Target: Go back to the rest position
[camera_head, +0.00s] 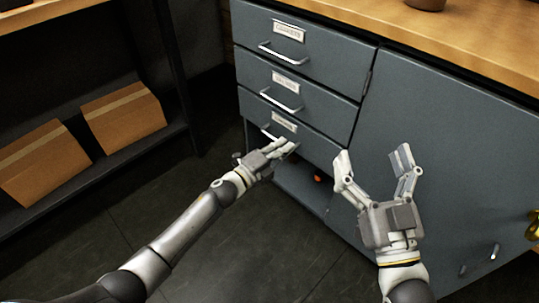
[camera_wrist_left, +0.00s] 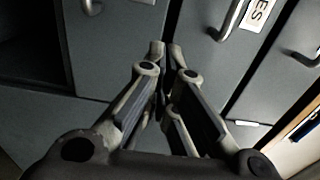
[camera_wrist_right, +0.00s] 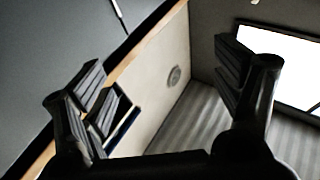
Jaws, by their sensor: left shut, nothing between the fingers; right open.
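My left gripper (camera_head: 286,147) is shut and empty, in front of the lowest drawer of the grey cabinet (camera_head: 440,150). In the left wrist view its fingertips (camera_wrist_left: 166,47) meet, with drawer fronts and handles behind them. I cannot tell whether it touches the drawer. My right gripper (camera_head: 372,158) is open and empty, raised in front of the cabinet door, with its fingers pointing up. In the right wrist view its fingers (camera_wrist_right: 165,85) stand wide apart with nothing between them.
The cabinet has several labelled drawers with metal handles (camera_head: 280,100) and a wooden top (camera_head: 470,35). A small orange object (camera_head: 317,179) shows in the dark opening below the drawers. A shelf with cardboard boxes (camera_head: 124,115) stands at left. The dark floor (camera_head: 220,255) is clear.

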